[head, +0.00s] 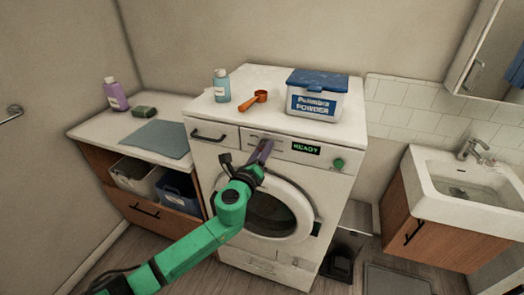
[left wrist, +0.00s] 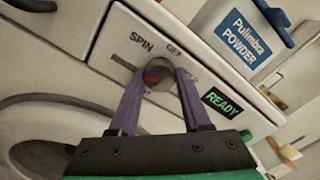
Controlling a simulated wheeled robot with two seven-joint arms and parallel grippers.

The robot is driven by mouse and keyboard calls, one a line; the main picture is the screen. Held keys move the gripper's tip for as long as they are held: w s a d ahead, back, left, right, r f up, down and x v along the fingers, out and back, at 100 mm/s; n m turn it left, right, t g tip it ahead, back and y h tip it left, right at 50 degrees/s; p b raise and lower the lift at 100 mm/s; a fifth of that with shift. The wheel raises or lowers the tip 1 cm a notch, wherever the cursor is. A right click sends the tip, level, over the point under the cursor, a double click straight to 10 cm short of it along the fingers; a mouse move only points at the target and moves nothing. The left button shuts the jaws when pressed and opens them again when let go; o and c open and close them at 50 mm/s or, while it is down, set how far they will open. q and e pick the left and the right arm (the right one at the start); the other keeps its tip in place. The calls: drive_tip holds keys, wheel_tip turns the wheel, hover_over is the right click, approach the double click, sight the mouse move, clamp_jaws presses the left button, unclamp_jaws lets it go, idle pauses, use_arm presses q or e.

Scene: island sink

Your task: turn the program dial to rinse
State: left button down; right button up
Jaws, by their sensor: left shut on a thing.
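The washing machine (head: 320,172) stands in the middle of the head view. Its program dial (left wrist: 160,68) shows in the left wrist view as a dark round knob with a red mark. The panel beside it reads SPIN at upper left; other labels around it are partly hidden or too blurred to read. My left gripper (head: 264,150) is at the front panel, its purple fingers on either side of the dial and shut on it; it also shows in the left wrist view (left wrist: 161,75). The gripper hides the dial in the head view. My right gripper is not in view.
A lit READY display (head: 306,149) and a green knob (head: 338,164) sit right of the dial. The round door (head: 300,200) is below my gripper.

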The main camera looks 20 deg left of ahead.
use_arm(q)
drive_tip(key=shift+r, duration=0.1)
drive_tip(key=shift+c, duration=1.8)
unclamp_jaws()
drive_tip(key=s+a+b, duration=0.1)
drive_tip(key=s+b, duration=0.2)
drive_tip(key=s, duration=1.1)
drive_tip(key=shift+s, duration=0.2)
